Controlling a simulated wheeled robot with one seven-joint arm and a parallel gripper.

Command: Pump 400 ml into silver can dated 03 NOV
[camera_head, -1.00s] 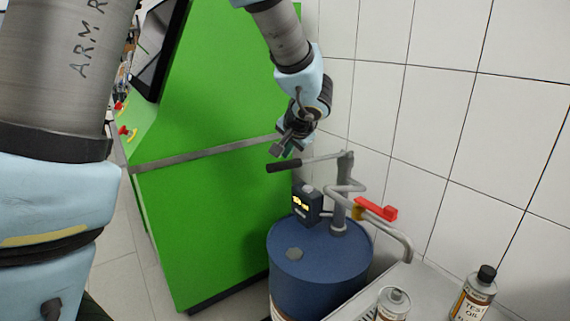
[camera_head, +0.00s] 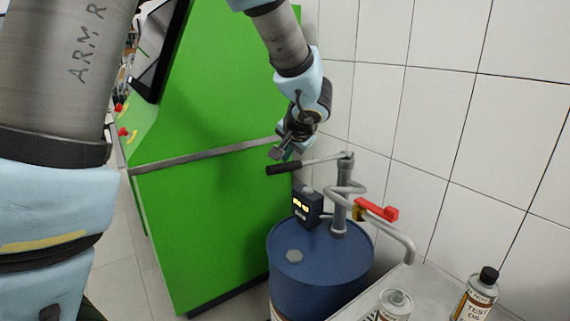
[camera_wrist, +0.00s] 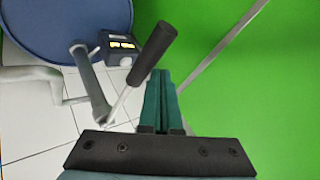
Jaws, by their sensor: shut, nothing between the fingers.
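My gripper (camera_head: 284,153) is shut and empty, just above the black grip of the pump handle (camera_head: 284,168). In the wrist view its green fingers (camera_wrist: 160,90) are together beside the black grip (camera_wrist: 153,52); I cannot tell whether they touch. The hand pump (camera_head: 341,205) stands on a blue drum (camera_head: 328,262). A dark meter (camera_head: 307,207) with a lit yellow display sits beside it; its digits are unreadable. The red valve lever (camera_head: 378,209) is on the spout pipe. A silver can (camera_head: 395,303) stands below the spout at the bottom edge; its date is not readable.
A can labelled TEST OIL (camera_head: 475,296) with a black cap stands at the lower right. A green cabinet (camera_head: 215,190) is close behind and left of the gripper. A white tiled wall (camera_head: 440,110) is behind the drum.

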